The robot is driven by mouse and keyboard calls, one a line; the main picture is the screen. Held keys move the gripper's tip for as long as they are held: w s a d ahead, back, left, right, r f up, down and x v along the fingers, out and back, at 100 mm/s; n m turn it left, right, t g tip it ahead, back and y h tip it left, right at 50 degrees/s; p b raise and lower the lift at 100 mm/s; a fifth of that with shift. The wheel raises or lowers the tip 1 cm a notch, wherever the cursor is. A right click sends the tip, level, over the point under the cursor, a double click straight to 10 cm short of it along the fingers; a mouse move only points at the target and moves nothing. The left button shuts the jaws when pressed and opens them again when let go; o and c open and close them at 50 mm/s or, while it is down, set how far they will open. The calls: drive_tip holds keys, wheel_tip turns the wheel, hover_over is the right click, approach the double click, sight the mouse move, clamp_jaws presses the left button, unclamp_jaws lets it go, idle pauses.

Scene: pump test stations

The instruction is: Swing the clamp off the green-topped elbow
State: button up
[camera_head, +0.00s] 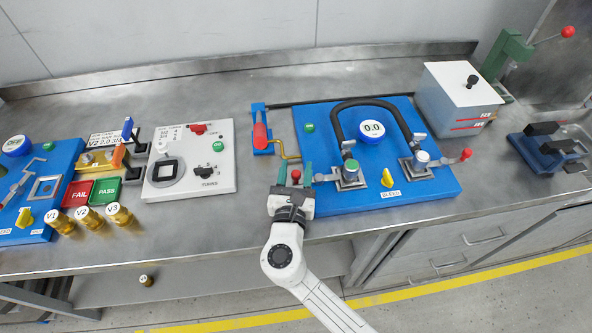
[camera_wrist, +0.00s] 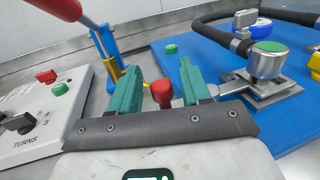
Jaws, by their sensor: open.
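The green-topped elbow (camera_head: 350,169) stands on a square metal plate on the blue board. It also shows at the right of the wrist view (camera_wrist: 267,60). The clamp is a grey lever (camera_head: 324,178) reaching left from the elbow, with a red knob (camera_head: 296,174) at its end. In the wrist view the red knob (camera_wrist: 162,94) shows between my gripper's green fingers. My gripper (camera_head: 295,170) is open, one finger on each side of the knob, with gaps visible. Whether either finger touches the knob is unclear. Part of the lever is hidden behind the right finger.
A black hose (camera_head: 338,118) links this elbow to a blue-topped elbow (camera_head: 421,159) with its own red-knobbed clamp. A blue stand with a red handle (camera_head: 261,136) rises just behind my gripper. A grey-white panel (camera_head: 190,165) lies left. A white box (camera_head: 455,100) stands back right.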

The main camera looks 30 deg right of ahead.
clamp_jaws()
idle(0.3)
idle(0.3)
drive_tip(key=shift+w+d+m+g+h, duration=0.1)
drive_tip(key=shift+w+m+g+h, duration=0.15)
drive_tip(key=shift+m+g+h, duration=0.3)
drive_tip(key=shift+w+d+m+g+h, duration=0.1)
drive_tip(key=shift+w+m+g+h, duration=0.25)
drive_tip(key=shift+h, duration=0.3)
drive_tip(key=shift+d+m+g+h+b, duration=0.15)
drive_tip(key=shift+m+g+h+b, duration=0.15)
drive_tip(key=shift+m+g+h, duration=0.4)
unclamp_jaws()
